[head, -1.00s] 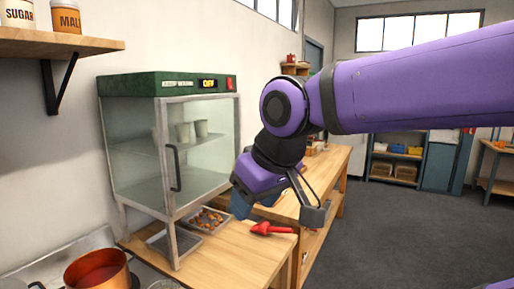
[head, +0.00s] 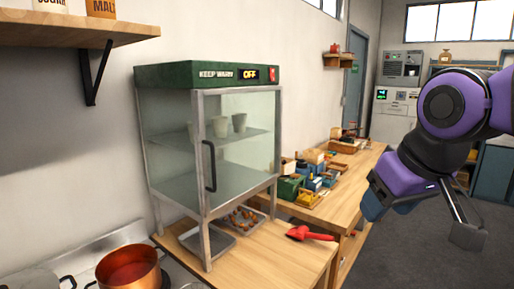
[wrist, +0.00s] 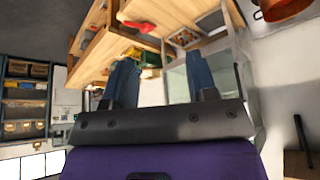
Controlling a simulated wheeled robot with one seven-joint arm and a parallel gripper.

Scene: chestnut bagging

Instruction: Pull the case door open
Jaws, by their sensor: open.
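The keep-warm case (head: 208,150) stands on the wooden counter. It has a green top, a metal frame and glass walls. Its glass door (head: 243,150) is shut, with a dark vertical handle (head: 209,166) on the door's left side. Several pale cups (head: 220,128) stand on the shelf inside. The display reads OFF. My gripper (head: 420,228) is open and empty, well to the right of the case and apart from the handle. In the wrist view its two blue fingers (wrist: 160,80) are spread, and part of the case (wrist: 228,62) shows behind them.
A red scoop (head: 308,233) lies on the counter (head: 262,262) right of the case. A tray of chestnuts (head: 243,220) and an empty tray (head: 208,243) sit under it. A copper pot (head: 130,268) is at front left. Boxes (head: 310,180) crowd the back counter.

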